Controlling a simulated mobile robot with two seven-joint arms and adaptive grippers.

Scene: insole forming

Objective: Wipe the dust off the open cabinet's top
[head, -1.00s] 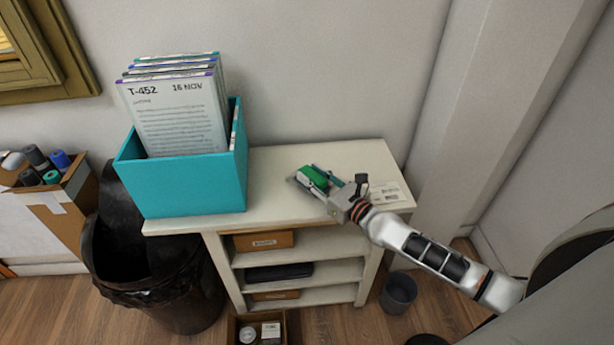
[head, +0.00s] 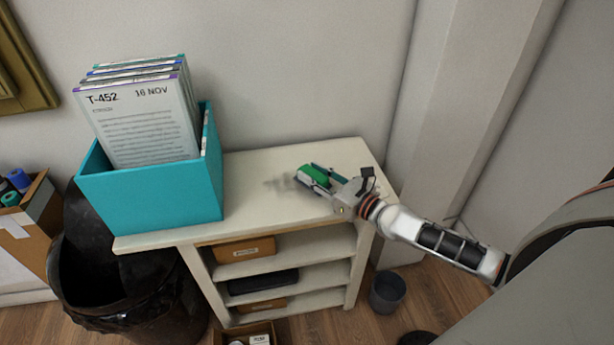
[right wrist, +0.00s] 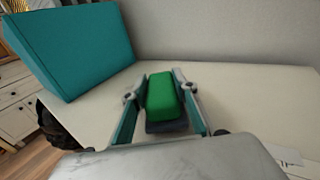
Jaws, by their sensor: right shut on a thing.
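The open cabinet (head: 245,170) has a pale cream top, with open shelves below. A grey smudge of dust (head: 283,184) shows on the top, just left of my right gripper. My right gripper (head: 314,178) is shut on a green block with a dark underside (head: 313,174), over the right part of the top. In the right wrist view the green block (right wrist: 161,95) sits between the two fingers, its dark underside low against or just above the top; I cannot tell which. My left gripper is not in view.
A teal file box (head: 150,195) with several upright documents stands on the top's left end. A white paper label (right wrist: 288,158) lies near the right edge. A black bin (head: 130,285) and a grey cup-like bin (head: 387,291) stand on the floor. A wall is behind.

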